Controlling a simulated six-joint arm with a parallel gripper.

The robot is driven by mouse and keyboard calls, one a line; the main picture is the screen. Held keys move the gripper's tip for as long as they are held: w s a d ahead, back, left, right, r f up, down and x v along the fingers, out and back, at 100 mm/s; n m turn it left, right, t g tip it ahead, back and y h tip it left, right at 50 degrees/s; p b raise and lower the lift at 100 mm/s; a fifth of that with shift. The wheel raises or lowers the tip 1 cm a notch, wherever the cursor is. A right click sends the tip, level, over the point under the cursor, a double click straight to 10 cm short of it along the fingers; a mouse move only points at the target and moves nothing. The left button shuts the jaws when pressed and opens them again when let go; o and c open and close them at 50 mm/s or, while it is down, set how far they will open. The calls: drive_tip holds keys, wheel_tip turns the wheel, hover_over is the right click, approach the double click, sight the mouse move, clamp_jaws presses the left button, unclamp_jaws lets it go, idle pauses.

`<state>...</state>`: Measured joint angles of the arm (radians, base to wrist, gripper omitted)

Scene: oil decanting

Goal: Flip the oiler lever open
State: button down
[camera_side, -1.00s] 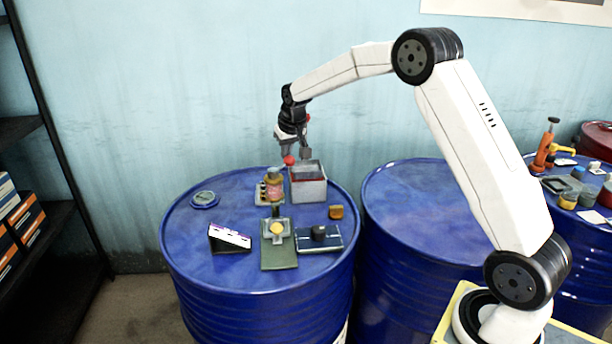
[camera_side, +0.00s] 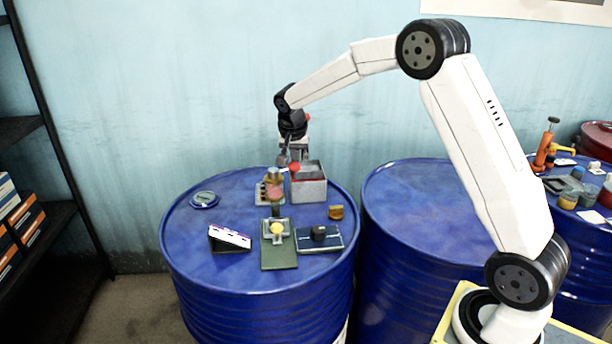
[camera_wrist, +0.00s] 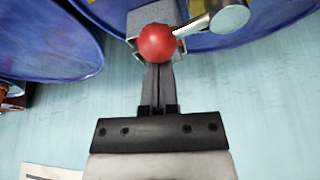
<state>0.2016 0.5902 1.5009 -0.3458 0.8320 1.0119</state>
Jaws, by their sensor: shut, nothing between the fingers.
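The oiler (camera_side: 274,191) is a small amber jar with a metal top, standing on the blue drum. Its lever ends in a red ball (camera_side: 294,167), seen beside the grey open box in the side view. In the wrist view the red ball (camera_wrist: 157,43) sits on a thin rod running to a grey metal cylinder (camera_wrist: 230,16). My gripper (camera_side: 285,159) is shut and empty, pointing down at the ball. In the wrist view its fingers (camera_wrist: 157,72) end at the ball, which hides the tips. I cannot tell whether they touch.
A green mat (camera_side: 279,261), a dark blue tray (camera_side: 333,243), a tilted white-and-black panel (camera_side: 229,239), a round dish (camera_side: 204,199) and an orange block (camera_side: 336,212) share the drum (camera_side: 190,262).

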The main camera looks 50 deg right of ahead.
drive_tip(key=shift+s+a+m+g, duration=0.3)
drive_tip(key=shift+s+a+m, duration=0.1)
drive_tip(key=shift+m, duration=0.4)
drive_tip(key=shift+s+a, duration=0.1)
drive_tip(key=shift+s, duration=0.05)
drive_tip(key=shift+s+a, duration=0.1)
drive_tip(key=w+d, duration=0.2)
drive_tip(key=d, duration=0.2)
drive_tip(key=v, duration=1.1)
drive_tip(key=shift+a, duration=0.2)
drive_tip(key=shift+s+f, duration=0.15)
drive_tip(key=shift+s, duration=0.05)
